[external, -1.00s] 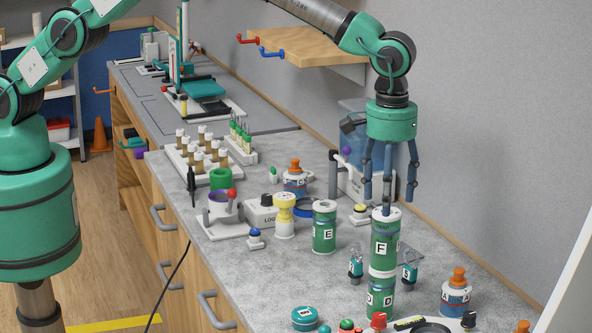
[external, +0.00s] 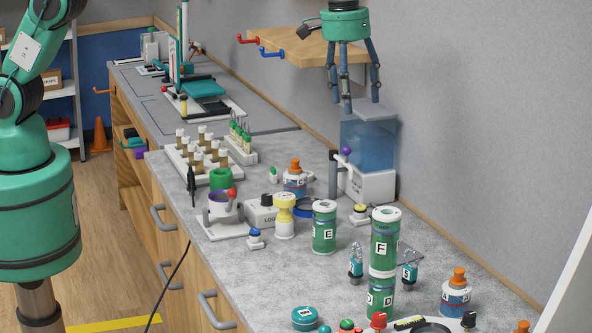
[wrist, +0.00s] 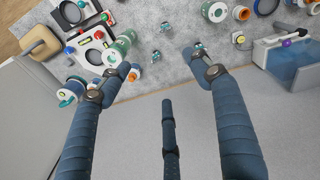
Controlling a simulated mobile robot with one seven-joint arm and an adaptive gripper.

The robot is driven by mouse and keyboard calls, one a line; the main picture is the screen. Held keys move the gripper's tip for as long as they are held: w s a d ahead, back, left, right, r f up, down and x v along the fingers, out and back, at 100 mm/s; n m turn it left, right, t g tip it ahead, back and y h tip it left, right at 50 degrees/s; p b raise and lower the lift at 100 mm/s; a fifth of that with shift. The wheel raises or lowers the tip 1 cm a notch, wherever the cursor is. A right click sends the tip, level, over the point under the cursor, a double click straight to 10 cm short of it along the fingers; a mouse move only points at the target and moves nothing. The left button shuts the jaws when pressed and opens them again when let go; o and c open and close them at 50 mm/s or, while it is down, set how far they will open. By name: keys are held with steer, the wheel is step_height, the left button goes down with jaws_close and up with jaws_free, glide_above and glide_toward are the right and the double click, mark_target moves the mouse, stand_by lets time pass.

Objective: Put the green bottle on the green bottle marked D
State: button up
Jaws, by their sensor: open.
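The green bottle marked F (external: 384,243) stands upright on top of the green bottle marked D (external: 380,297), with white end rims. The lower bottle is partly hidden at its base by smaller things in front. Another green bottle, marked E (external: 324,228), stands upright on the counter to the left. My gripper (external: 355,98) is open and empty, high above the counter near the wall shelf, well clear of the stack. In the wrist view my fingers (wrist: 168,95) are spread with nothing between them, and the stack (wrist: 122,47) shows from above at upper left.
A blue water tank (external: 368,145) stands below my gripper at the wall. A wooden shelf (external: 300,48) with hooks is just left of it. Small clamps (external: 356,262) and an orange-capped jar (external: 456,294) flank the stack.

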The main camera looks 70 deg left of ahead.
steer(key=s+a+r+m+t, duration=0.1)
steer(key=s+a+r, duration=0.5)
steer(key=a, duration=0.3)
steer(key=s+a+r, duration=0.5)
steer(key=a, duration=0.4)
steer(key=s+a+r+m+t, duration=0.1)
steer(key=s+a+r, duration=0.5)
steer(key=a, duration=0.3)
steer(key=s+a+f+t, duration=0.1)
steer(key=s+a, duration=0.4)
steer(key=s, duration=0.3)
steer(key=s+a+f+m, duration=0.1)
steer(key=s+a+f, duration=0.1)
steer(key=s+a, duration=0.3)
steer(key=s+a+f+m+t, duration=0.1)
steer(key=s+a, duration=0.4)
steer(key=s, duration=0.6)
steer(key=shift+s+f+t+y, duration=0.15)
steer(key=shift+f+t+y, duration=0.1)
steer(key=shift+t+y, duration=0.05)
step_height(320, 180, down, 18)
steer(key=b, duration=1.8)
